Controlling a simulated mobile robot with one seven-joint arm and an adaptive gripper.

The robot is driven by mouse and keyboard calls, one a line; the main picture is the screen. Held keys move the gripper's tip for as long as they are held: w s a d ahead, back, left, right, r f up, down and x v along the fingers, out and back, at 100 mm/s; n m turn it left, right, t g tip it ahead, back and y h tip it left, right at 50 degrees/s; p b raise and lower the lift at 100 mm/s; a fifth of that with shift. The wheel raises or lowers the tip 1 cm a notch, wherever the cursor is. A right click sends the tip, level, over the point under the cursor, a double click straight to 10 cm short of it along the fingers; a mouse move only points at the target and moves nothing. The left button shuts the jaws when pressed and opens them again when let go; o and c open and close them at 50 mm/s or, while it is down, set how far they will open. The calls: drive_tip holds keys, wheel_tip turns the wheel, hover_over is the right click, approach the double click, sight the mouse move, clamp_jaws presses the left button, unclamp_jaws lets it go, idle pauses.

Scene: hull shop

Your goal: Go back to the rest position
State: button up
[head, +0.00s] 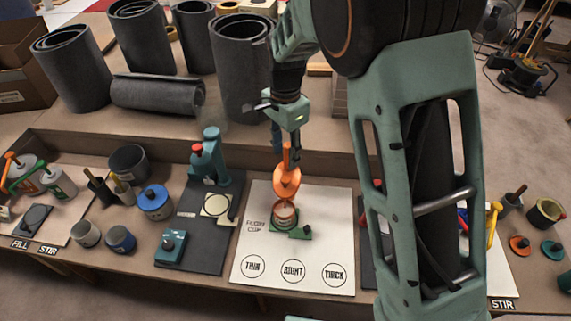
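My gripper (286,148) hangs below my teal wrist, in the upper middle of the head view. Its dark fingers are small and partly hidden, so I cannot tell whether they are open or shut. An orange cup with an upright handle (287,182) is just below it. The handle's top is close to the fingers; I cannot tell whether they touch it. Below the cup, a copper-coloured tin (285,216) stands on a green base (291,231).
A dark mat (190,240) on the left bears a blue press (208,158). Several pots and cans stand farther left, including a blue can (154,203). Grey rolls (240,70) stand behind the bench. My arm covers much of the right side. Pots (545,214) stand at far right.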

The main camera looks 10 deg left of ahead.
drive_tip(key=shift+r, duration=0.9)
